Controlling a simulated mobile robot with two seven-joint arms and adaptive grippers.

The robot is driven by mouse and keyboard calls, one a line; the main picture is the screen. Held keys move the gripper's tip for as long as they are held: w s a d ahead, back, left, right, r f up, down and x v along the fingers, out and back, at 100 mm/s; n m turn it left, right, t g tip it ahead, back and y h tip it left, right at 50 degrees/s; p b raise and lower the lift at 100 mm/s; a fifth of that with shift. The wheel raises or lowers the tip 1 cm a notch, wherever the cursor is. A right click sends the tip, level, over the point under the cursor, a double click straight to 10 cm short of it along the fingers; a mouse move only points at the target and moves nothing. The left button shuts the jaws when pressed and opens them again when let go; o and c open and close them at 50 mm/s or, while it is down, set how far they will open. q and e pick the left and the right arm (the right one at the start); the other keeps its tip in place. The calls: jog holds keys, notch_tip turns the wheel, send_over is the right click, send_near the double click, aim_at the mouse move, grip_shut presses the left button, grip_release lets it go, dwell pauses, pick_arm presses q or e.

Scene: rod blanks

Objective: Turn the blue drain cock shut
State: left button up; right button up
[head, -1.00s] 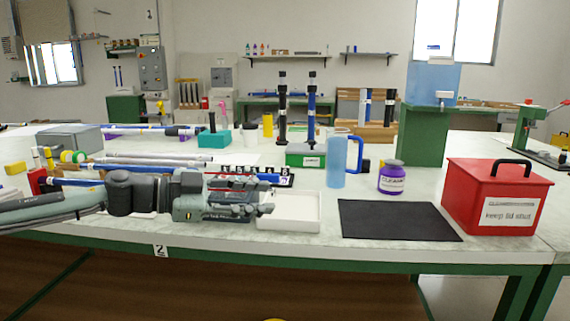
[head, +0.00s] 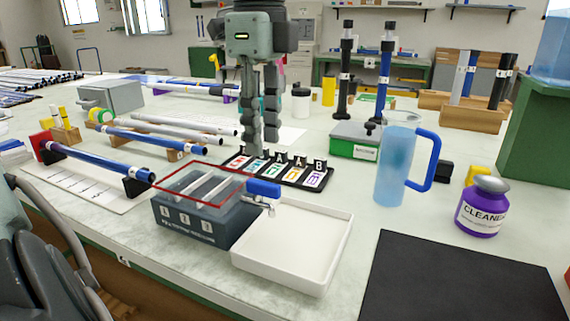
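The blue drain cock (head: 263,188) is on the right side of a dark translucent tank (head: 197,222) with a red rim and labels 1, 2 and 3. Its blue handle lies roughly level above a small metal fitting beside the white tray (head: 305,275). Pale rods show inside the tank.
A labelled rack (head: 290,172) stands just behind the cock, near my fingertips. A blue jug (head: 396,170), a purple cleaner bottle (head: 482,207) and a black mat (head: 455,285) are to the right. A blue rod (head: 100,160) on supports lies left of the tank.

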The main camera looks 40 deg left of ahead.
aim_at(263, 182)
pick_arm(q)
jog(key=f, duration=0.7)
jog(key=shift+s+f, duration=0.2)
jog(key=shift+f, duration=0.05)
grip_shut()
